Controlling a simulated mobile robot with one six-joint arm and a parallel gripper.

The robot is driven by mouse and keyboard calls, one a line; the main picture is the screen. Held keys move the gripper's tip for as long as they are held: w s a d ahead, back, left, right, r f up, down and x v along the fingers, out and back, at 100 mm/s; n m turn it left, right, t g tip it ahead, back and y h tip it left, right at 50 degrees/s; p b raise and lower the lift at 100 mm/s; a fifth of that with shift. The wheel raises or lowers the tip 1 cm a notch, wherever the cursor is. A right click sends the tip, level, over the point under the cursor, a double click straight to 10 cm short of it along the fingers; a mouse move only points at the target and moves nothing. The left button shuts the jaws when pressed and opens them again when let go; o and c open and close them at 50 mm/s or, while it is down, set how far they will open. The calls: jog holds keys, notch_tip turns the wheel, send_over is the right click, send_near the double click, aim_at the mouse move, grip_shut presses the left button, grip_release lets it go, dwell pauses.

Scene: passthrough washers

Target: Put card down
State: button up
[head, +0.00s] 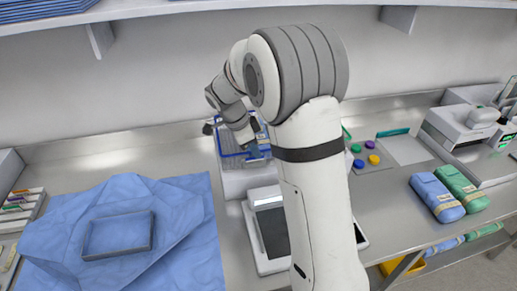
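My gripper (254,147) is at the end of my arm, low over a blue-edged tray (230,155) on a pale machine at the back middle of the counter. The gripper is small and partly hidden by my own wrist, so its fingers cannot be told apart. I cannot make out a card in it or on the tray. I cannot tell whether the gripper touches the tray.
A blue wrap (185,240) with a shallow tray (118,236) covers the counter at left. A device with a dark screen (273,228) stands in front of the machine, partly behind my arm. Blue (437,197) and green (462,189) packs lie at right.

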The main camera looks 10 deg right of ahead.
jog(key=v, duration=0.9)
jog(key=s+d+n+t+y, duration=0.1)
jog(key=s+d+n+y, duration=0.1)
jog(key=s+n, duration=0.7)
jog(key=s+d+n+t+y, duration=0.2)
jog(key=s+n, duration=0.7)
jog(key=s, duration=0.8)
jog(key=shift+s+f+b, duration=0.35)
jog(key=shift+f, duration=0.05)
jog(key=shift+d, duration=0.1)
